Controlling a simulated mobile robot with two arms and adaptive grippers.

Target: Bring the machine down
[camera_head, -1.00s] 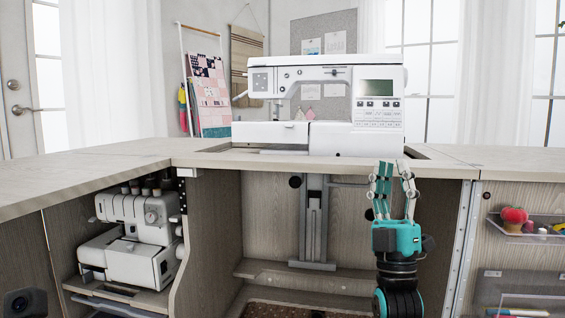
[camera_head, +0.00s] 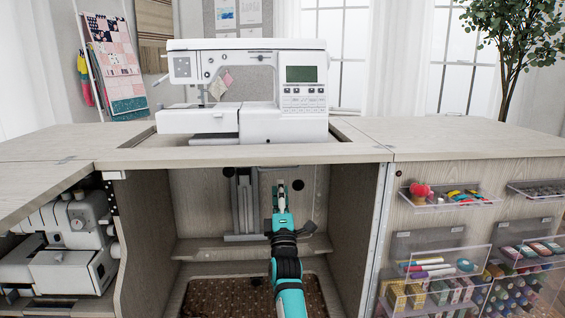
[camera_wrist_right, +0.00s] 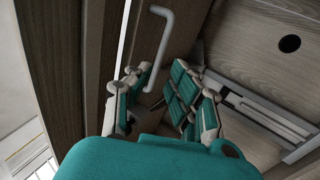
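The white sewing machine (camera_head: 284,125) stands upright on its platform in the cabinet top's opening, raised to table height. Below it, a grey lift column (camera_head: 244,203) stands against the cabinet's back panel. A thin grey lever (camera_head: 284,169) runs rightward from the column's top; a pale bent handle (camera_wrist_right: 168,35) shows in the right wrist view, its lower end near my fingers. My right gripper (camera_head: 280,190) points up under the machine, just below the lever. In the wrist view its fingers (camera_wrist_right: 156,98) are apart with nothing clearly between them. My left gripper is out of view.
The cabinet top (camera_head: 430,138) surrounds the opening. Side panels (camera_head: 345,235) and an inner shelf (camera_head: 190,250) bound the space around my right arm. A serger (camera_head: 70,250) sits at lower left. Clear bins (camera_head: 440,270) with supplies hang on the door at right.

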